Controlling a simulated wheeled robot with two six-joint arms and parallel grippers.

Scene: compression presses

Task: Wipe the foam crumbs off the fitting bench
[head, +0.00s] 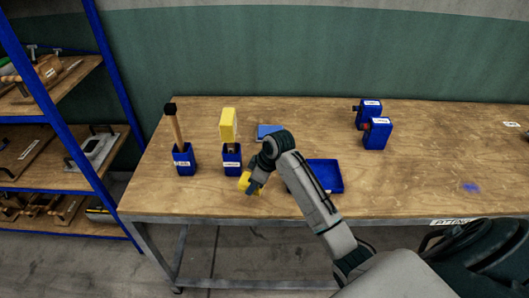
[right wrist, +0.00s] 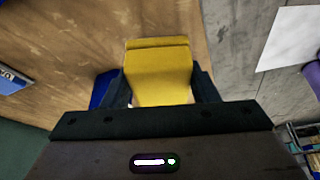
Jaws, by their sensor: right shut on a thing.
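The fitting bench (head: 300,113) is a wooden-topped table with a grey metal frame. My right gripper (head: 249,185) is over its front left part, near the front edge. In the right wrist view, the right gripper (right wrist: 160,90) is shut on a yellow block-like thing (right wrist: 160,70), which also shows in the head view (head: 244,181). I cannot tell whether it touches the bench top. A small blue-violet patch (head: 471,187) lies on the bench at the right; I cannot tell if it is crumbs. My left gripper is not in view.
Blue holders stand at the left: one (head: 184,160) with a dark-headed wooden-handled tool, one (head: 232,160) with a yellow-topped tool. A blue tray (head: 327,176) lies partly behind my arm. Two blue containers (head: 376,134) stand at the back. A shelf (head: 60,180) is at far left.

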